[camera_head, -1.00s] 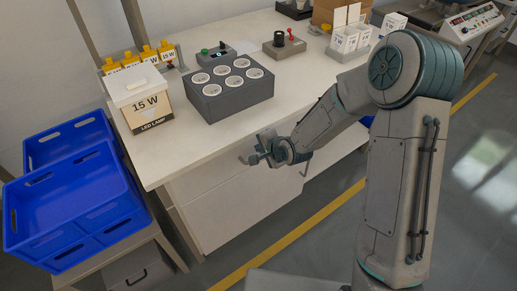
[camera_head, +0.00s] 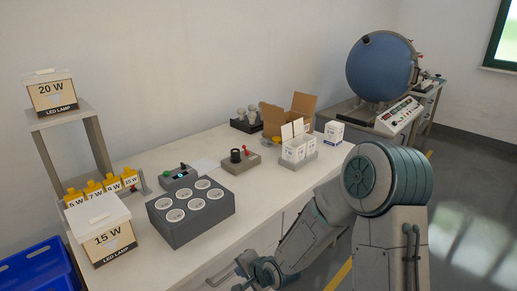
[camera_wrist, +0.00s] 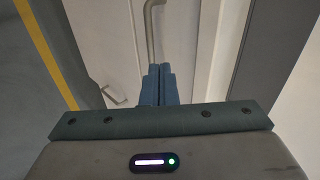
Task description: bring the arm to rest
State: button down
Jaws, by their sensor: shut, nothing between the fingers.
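My gripper shows in the wrist view (camera_wrist: 157,84), its two blue-grey fingers pressed together with nothing between them. In the head view my gripper (camera_head: 243,275) hangs low at the bottom edge, in front of the workbench (camera_head: 150,262) and below its top. My arm is folded, with its elbow high at the right. A pale cabinet front with a grey bar handle (camera_wrist: 152,25) lies beyond the fingers in the wrist view. I cannot tell whether the fingers touch it.
On the bench stand a dark socket block (camera_head: 190,215), a 15 W box (camera_head: 103,232), a tester (camera_head: 181,178), a red-lever device (camera_head: 240,160) and white cartons (camera_head: 298,150). A blue crate (camera_head: 40,274) is at lower left. A blue sphere (camera_head: 381,68) stands at the back right.

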jog(key=s+d+r+n+g+h+p, duration=0.1)
jog(key=s+d+r+n+h, duration=0.2)
jog(key=d+r, duration=0.45)
jog(key=s+d+r+n+h, duration=0.2)
jog(key=s+d+r+h, duration=0.1)
jog(key=d+r, duration=0.4)
jog(key=s+d+r+n+g, duration=0.1)
jog(key=s+d+r, duration=0.2)
jog(key=s, duration=0.4)
jog(key=s+d+r+n+g+p, duration=0.1)
jog(key=s+d+r+n, duration=0.1)
jog(key=s+r, duration=0.3)
jog(key=shift+s+d+r, duration=0.15)
jog(key=shift+s+d, duration=0.65)
jog(key=shift+s, duration=0.15)
